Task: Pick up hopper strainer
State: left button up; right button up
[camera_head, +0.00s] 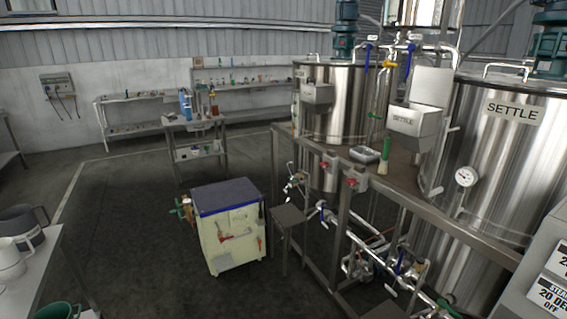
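I cannot pick out the hopper strainer with certainty. A small grey metal tray-like piece (365,154) lies on the brown-topped steel platform (352,172) between the two tanks. A brush with a green handle and pale bristles (385,156) stands just right of it. A grey hopper (415,119) is fixed to the front of the right tank, and another hopper (317,93) is on the left tank. Their insides are mostly hidden. Neither of my grippers shows in the head view.
Steel tanks (485,150) (340,105) stand behind the platform, with pipes and valves (360,268) below. A cream cabinet with a blue-edged top (228,227) and a small stool (288,215) stand before it. A table with jugs (35,285) is at left. Open floor (130,230) lies between.

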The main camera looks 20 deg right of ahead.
aim_at(365, 154)
jog(key=z, duration=0.15)
jog(key=k, duration=0.15)
jog(key=u, duration=0.45)
jog(key=i, duration=1.35)
jog(key=z, duration=0.45)
